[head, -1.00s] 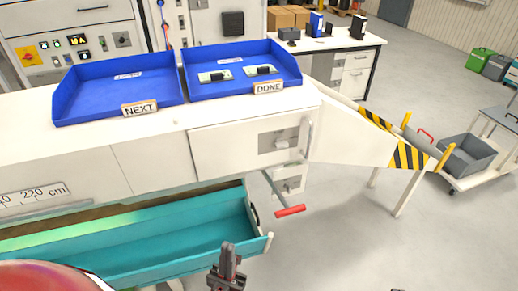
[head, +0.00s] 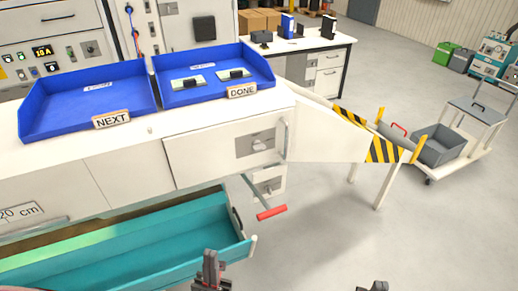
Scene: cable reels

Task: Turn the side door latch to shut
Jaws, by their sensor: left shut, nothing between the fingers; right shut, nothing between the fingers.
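The side door (head: 215,150) is a white panel on the side of the white bench. Its latch (head: 259,145) is a small light knob on a grey plate near the door's right end. The knob looks roughly level, but its exact turn is too small to tell. My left gripper (head: 209,262) is shut and empty at the bottom of the head view, in front of the open teal drawer and well below the latch. My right gripper (head: 372,287) shows only its tip at the bottom edge, shut and empty, below and right of the latch. Neither touches the door.
A teal drawer (head: 130,252) stands open below the bench. A red-handled lever (head: 271,212) sticks out below the door, beside a second grey latch plate (head: 268,185). A striped chute (head: 383,149) lies to the right. Blue trays (head: 85,104) sit on top.

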